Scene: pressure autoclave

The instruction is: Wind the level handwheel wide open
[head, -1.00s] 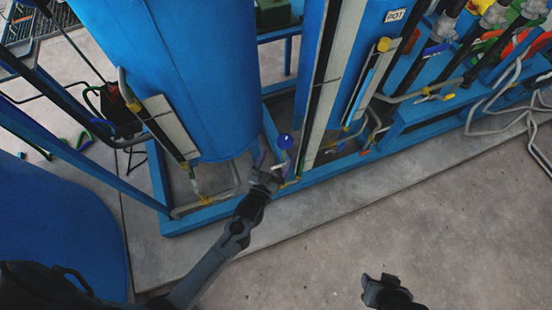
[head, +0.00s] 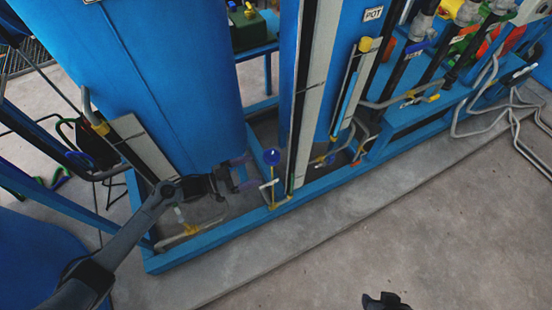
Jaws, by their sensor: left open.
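A small round blue handwheel (head: 271,157) stands on a thin yellow stem low on the blue frame, just left of a tall pale gauge strip. It looks like the level handwheel. My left gripper (head: 245,173) is just left of it, in front of the foot of the large blue vessel. Its two purple-tipped fingers are spread, point right towards the wheel and stem, and hold nothing. A small gap shows between fingers and wheel. My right gripper (head: 386,301) is at the bottom edge, far from the wheel, and mostly cut off.
The blue vessel (head: 170,80) rises behind my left gripper. A pale gauge strip (head: 315,90) stands right of the wheel. The blue base rail (head: 225,232) runs below. Yellow-fitted pipework (head: 190,230) sits below the gripper. The concrete floor (head: 400,230) at front right is clear.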

